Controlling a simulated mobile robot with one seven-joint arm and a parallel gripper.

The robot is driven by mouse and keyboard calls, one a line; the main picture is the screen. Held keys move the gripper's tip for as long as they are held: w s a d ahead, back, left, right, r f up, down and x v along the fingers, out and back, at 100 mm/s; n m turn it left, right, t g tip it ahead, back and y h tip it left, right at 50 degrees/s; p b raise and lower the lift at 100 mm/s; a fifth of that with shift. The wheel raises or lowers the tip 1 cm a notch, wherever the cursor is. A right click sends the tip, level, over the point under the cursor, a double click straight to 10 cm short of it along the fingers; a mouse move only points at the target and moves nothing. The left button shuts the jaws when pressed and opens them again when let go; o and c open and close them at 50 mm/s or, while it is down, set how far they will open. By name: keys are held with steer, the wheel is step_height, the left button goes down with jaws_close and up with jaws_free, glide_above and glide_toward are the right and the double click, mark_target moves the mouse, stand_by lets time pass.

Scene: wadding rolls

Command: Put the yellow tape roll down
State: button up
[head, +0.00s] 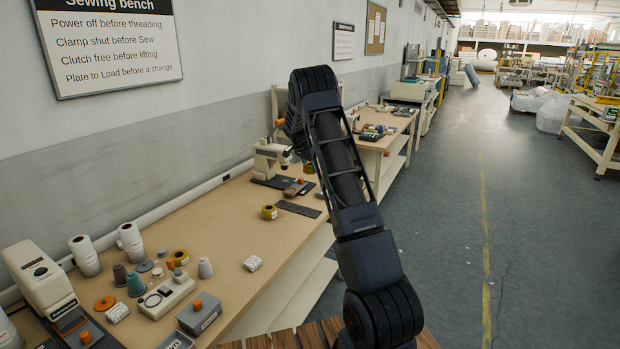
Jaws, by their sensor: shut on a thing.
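Two yellow tape rolls show in the head view. One yellow tape roll (269,212) is on the bench beside a dark flat strip. Another yellow tape roll (180,257) lies farther left among the spools and cones. My arm rises from the lower right and bends over at the top, beside the sewing machine. Its far end is hidden behind its own links, so my gripper and anything in it cannot be seen.
The tan bench (228,218) carries a cream sewing machine (270,160), a dark strip (298,209), a small white pack (252,263), white rolls (132,243) and a grey box (199,313). Bare bench top lies around the near tape roll. The aisle floor (530,220) at right is clear.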

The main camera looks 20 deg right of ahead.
steer(key=shift+r, duration=0.9)
steer(key=shift+a, duration=0.3)
steer(key=s+a, duration=0.5)
steer(key=a, duration=1.1)
steer(key=s+a, duration=0.5)
steer(key=a, duration=1.1)
steer(key=s+a, duration=0.4)
steer(key=a, duration=1.2)
steer(key=shift+h, duration=0.3)
step_height(320, 180, down, 20)
steer(key=shift+s+d+r, duration=0.1)
steer(key=shift+s+d, duration=0.05)
steer(key=shift+f, duration=0.2)
steer(key=o, duration=1)
steer(key=shift+c, duration=0.2)
